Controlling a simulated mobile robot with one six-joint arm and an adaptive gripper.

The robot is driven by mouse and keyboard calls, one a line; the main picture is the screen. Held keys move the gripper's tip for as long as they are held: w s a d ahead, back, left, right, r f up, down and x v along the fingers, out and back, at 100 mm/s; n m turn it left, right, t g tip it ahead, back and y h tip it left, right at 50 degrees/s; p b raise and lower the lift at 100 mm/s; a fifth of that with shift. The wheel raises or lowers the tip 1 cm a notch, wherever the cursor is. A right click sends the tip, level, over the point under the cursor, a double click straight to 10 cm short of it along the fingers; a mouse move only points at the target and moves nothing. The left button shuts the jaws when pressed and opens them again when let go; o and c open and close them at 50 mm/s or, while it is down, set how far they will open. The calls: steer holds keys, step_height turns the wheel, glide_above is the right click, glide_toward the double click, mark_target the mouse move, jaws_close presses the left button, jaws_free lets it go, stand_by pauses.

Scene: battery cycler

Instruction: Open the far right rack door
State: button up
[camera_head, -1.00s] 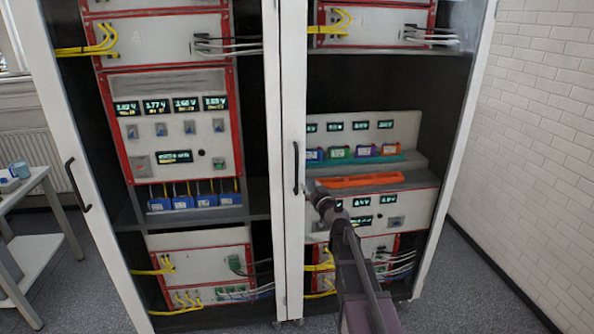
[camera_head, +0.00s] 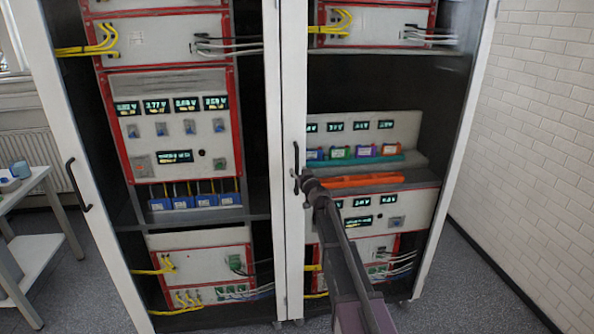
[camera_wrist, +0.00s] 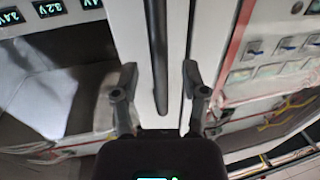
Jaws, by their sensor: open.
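The far right rack door (camera_head: 292,75) is shut, with a white frame and a clear pane. Its black vertical handle (camera_head: 296,160) is on the frame's left side. My gripper (camera_head: 301,182) is at the handle's lower part. In the wrist view, the handle (camera_wrist: 160,60) runs down from the top edge and ends between the two open fingers of my gripper (camera_wrist: 160,82). The fingers stand apart on either side of it, with a visible gap to each. In the head view my gripper hides the handle's lower end.
The left rack door has its own black handle (camera_head: 76,185) at its left edge. Behind the right pane are an orange tray (camera_head: 362,181) and several coloured battery holders. A side table (camera_head: 30,205) stands at far left; a brick wall (camera_head: 540,130) is at right.

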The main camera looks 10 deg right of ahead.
steer(key=shift+w+a, duration=0.15)
steer(key=shift+w, duration=0.9)
jaws_close()
